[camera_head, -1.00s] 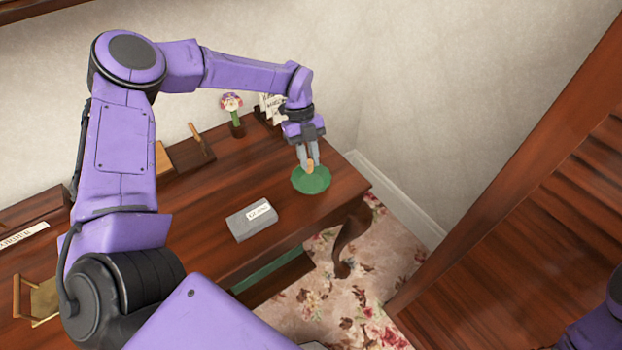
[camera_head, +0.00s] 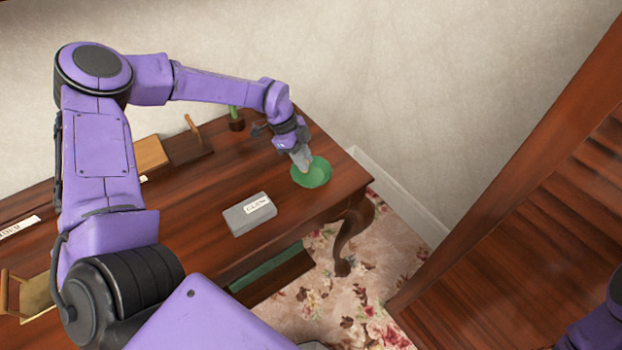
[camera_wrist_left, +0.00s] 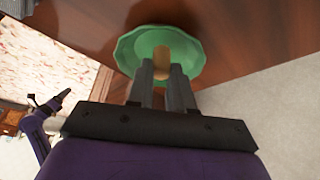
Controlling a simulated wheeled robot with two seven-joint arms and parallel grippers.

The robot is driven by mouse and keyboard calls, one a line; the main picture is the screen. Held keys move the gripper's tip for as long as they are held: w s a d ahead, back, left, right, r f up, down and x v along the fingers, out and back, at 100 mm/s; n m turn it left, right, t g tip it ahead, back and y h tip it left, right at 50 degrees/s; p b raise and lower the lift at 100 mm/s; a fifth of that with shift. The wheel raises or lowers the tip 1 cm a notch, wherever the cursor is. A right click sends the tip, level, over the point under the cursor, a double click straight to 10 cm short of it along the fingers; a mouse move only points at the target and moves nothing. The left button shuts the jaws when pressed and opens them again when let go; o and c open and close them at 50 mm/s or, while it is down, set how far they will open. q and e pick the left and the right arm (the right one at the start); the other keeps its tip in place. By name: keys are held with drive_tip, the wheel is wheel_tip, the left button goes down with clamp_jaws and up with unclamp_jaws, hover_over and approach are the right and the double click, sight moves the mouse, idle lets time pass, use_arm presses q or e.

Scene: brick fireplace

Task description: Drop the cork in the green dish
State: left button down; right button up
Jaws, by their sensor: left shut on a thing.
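The green dish (camera_head: 312,177) is a round, shallow dish with a wavy rim near the right end of the wooden desk. It also shows in the left wrist view (camera_wrist_left: 128,52). My left gripper (camera_head: 305,168) points down at it from the left, its fingertips over the dish. In the left wrist view the fingers (camera_wrist_left: 161,72) are shut on the tan cork (camera_wrist_left: 161,54), which sticks out past the tips above the inside of the dish. I cannot tell whether the cork touches the dish. In the head view the cork is hidden. My right gripper is not clearly in view.
A grey box (camera_head: 249,213) with a white label lies on the desk (camera_head: 200,235), left of the dish. A small plant pot (camera_head: 236,124) stands behind my left wrist. Wooden blocks (camera_head: 188,145) lie further left. The desk's right edge is close to the dish.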

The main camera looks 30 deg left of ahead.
use_arm(q)
drive_tip(key=c, duration=0.9)
unclamp_jaws()
drive_tip(key=b+v, duration=0.1)
drive_tip(key=v, duration=0.9)
drive_tip(key=shift+a+r, duration=0.15)
drive_tip(key=shift+r, duration=0.1)
